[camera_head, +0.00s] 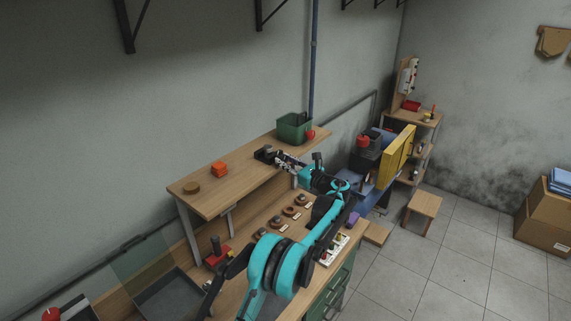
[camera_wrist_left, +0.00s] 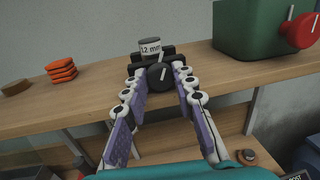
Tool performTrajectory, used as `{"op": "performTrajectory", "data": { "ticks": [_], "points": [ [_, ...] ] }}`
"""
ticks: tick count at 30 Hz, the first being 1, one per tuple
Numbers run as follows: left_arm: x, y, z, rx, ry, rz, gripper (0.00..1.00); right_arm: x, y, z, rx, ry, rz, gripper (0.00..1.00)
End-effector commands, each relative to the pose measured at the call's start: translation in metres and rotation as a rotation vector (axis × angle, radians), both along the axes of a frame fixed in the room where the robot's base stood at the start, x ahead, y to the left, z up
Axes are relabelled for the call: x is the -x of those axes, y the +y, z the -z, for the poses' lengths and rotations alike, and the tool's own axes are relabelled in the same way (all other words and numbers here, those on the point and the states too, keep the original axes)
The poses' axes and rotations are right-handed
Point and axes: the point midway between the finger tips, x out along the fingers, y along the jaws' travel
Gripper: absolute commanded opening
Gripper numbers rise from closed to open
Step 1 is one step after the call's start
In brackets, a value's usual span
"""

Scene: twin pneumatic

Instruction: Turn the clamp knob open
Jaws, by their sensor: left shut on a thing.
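The clamp is a small black block (camera_head: 263,153) on the raised wooden shelf. In the head view this gripper (camera_head: 286,160) reaches the clamp from the right, and the knob is too small to make out.
A green box (camera_head: 292,128) with a red knob (camera_head: 310,135) stands right of the clamp. Orange stacked pieces (camera_head: 218,169) and a brown disc (camera_head: 191,187) lie to its left on the shelf (camera_head: 240,180). Several round dials and a red-based lever (camera_head: 217,255) are on the bench below.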

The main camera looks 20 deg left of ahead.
Motion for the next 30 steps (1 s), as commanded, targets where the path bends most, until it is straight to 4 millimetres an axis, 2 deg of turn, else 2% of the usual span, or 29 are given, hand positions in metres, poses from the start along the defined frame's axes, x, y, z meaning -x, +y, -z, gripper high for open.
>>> {"op": "performTrajectory", "data": {
  "ticks": [1, 4, 14, 15, 17, 26, 30],
  "points": [
    [0.0, 0.0, 0.004, 0.012, -0.04, 0.001, 0.0, 0.0, 0.0, 0.01, 0.0, 0.0, 0.0, 0.4],
    [0.0, 0.0, 0.003, 0.037, -0.111, 0.0, 0.0, 0.0, 0.0, 0.015, 0.0, 0.0, 0.0, 0.4],
    [0.0, 0.0, 0.001, 0.05, -0.142, 0.001, 0.0, 0.0, 0.0, 0.014, 0.0, 0.0, 0.0, 0.4],
    [0.0, 0.0, 0.001, 0.05, -0.142, 0.001, 0.31, 0.0, 0.0, 0.014, 0.0, 0.0, 0.0, 0.4],
    [0.0, 0.0, 0.001, 0.05, -0.141, 0.001, 0.47, 0.0, 0.0, 0.014, 0.0, 0.0, 0.0, 0.4],
    [0.0, -0.001, 0.001, 0.05, -0.141, 0.001, 0.47, 0.0, 0.0, 0.014, 0.0, 0.0, 0.0, 0.4],
    [0.004, -0.01, 0.001, 0.05, -0.141, 0.002, 0.47, 0.0, 0.0, 0.014, 0.0, 0.0, 0.0, 0.4]
  ]
}}
